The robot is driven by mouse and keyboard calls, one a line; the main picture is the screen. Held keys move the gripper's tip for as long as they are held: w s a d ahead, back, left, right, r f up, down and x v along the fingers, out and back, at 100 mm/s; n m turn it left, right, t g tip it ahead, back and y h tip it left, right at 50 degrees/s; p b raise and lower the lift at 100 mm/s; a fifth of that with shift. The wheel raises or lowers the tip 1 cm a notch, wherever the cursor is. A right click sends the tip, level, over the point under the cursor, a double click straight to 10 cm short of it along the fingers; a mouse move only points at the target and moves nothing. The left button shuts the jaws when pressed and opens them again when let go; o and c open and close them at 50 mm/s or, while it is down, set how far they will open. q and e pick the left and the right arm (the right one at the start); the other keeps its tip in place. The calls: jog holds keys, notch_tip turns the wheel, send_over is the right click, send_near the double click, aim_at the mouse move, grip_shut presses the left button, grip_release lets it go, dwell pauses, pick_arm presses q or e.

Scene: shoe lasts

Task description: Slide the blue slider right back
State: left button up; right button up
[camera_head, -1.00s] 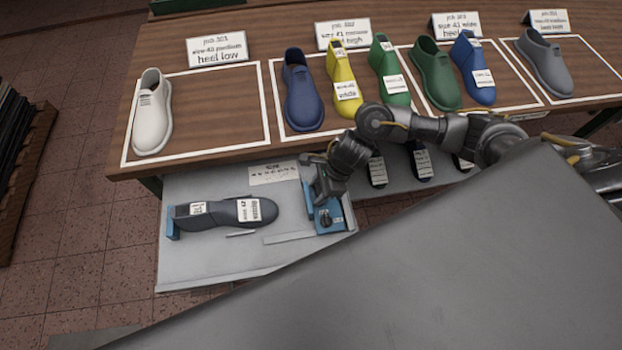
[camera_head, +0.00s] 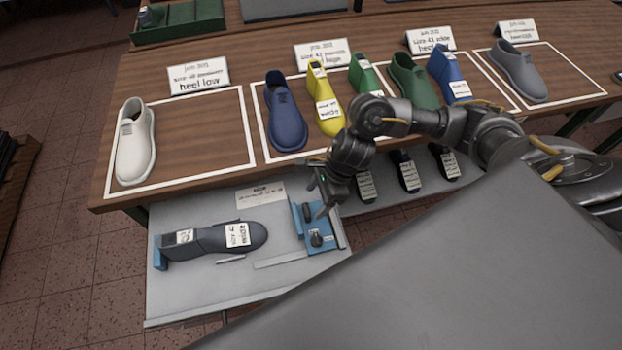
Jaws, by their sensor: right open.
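The blue slider (camera_head: 325,242) is a flat blue block with a dark knob, at the right end of a grey fixture plate (camera_head: 190,300). A dark grey shoe last (camera_head: 207,238) with white labels lies on the plate, left of the slider and apart from it. A small blue stop (camera_head: 159,255) stands at the last's left end. My right gripper (camera_head: 322,205) is open, just above the slider's far part; whether it touches the slider cannot be told. My left gripper is out of view.
A wooden table (camera_head: 110,185) behind holds a white shoe (camera_head: 135,143), a navy shoe (camera_head: 285,115) and other coloured shoes and lasts in white outlines with cards. Several labelled lasts (camera_head: 405,170) stand below its edge. A green tray (camera_head: 180,22) is at the back.

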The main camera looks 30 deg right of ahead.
jog(key=shift+v, duration=2.35)
jog(key=shift+s+d+f, duration=0.1)
